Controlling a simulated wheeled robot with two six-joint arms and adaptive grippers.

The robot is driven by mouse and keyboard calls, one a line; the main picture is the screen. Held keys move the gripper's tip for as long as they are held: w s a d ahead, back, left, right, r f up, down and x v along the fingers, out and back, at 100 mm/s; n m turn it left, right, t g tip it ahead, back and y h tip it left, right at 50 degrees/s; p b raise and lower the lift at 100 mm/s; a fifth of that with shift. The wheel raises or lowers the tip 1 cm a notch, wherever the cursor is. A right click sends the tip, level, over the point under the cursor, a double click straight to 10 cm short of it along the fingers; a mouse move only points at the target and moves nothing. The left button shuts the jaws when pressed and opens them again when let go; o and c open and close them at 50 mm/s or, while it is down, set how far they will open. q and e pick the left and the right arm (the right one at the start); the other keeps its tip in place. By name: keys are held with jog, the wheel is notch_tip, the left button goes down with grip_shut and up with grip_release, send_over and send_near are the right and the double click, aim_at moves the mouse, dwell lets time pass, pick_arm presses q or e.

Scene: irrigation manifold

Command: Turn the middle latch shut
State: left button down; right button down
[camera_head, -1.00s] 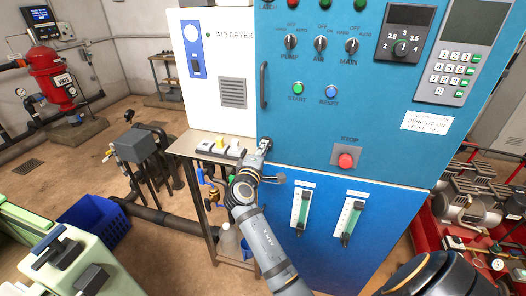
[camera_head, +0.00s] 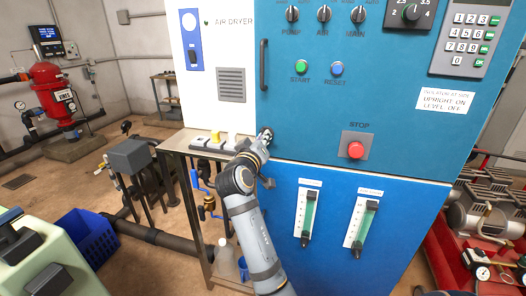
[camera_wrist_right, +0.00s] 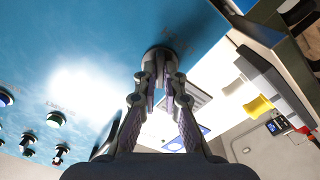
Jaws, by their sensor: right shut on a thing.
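My right gripper (camera_head: 265,137) reaches up to the left edge of the blue cabinet (camera_head: 300,130), just below the long door handle. In the right wrist view the fingers (camera_wrist_right: 161,88) are closed in on a small grip on a dark round base (camera_wrist_right: 160,57), which I take to be the middle latch. The fingers hide most of the grip, so I cannot tell its turn angle. The left gripper is not in view.
The black door handle (camera_head: 264,66) is above my gripper. A red stop button (camera_head: 355,149) and two flow gauges (camera_head: 308,216) are to the right.

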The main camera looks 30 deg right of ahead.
jog(key=shift+f+m+b, duration=0.1)
jog(key=shift+m+b, duration=3.3)
jog(key=shift+b, duration=0.1)
jog(key=c, duration=1.5)
grip_release()
jog(key=shift+o, duration=0.2)
